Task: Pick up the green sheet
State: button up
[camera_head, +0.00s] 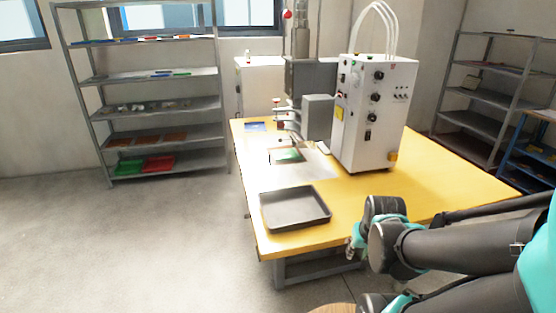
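A small green sheet (289,155) lies flat on the yellow-topped table (300,240), in a dark-edged frame or plate below the machine's head. It is small in this view, and its exact edges are hard to make out. My arm reaches in from the lower right, with its dark grey and teal links near the table's front right edge. It is well apart from the green sheet. I cannot make out my gripper's fingers in this view.
A dark empty tray (296,207) lies at the table's front left. A white control box (370,115) stands right of the sheet. A blue sheet (256,127) lies at the back left. Shelves (150,113) hold red and green items. The floor at left is clear.

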aim_at(287, 154)
jog(key=k+j, duration=0.1)
jog(key=j, duration=0.4)
jog(key=k+j, duration=0.1)
jog(key=j, duration=0.9)
jog(key=k+j, duration=0.15)
jog(key=j, duration=0.35)
jog(key=i+j, duration=0.2)
jog(key=j, duration=0.2)
jog(key=i+j, duration=0.45)
jog(key=j, duration=0.3)
jog(key=i+j+z, duration=0.1)
jog(key=i+j, duration=0.35)
jog(key=j, duration=0.3)
jog(key=i+j, duration=0.2)
jog(key=j, duration=0.2)
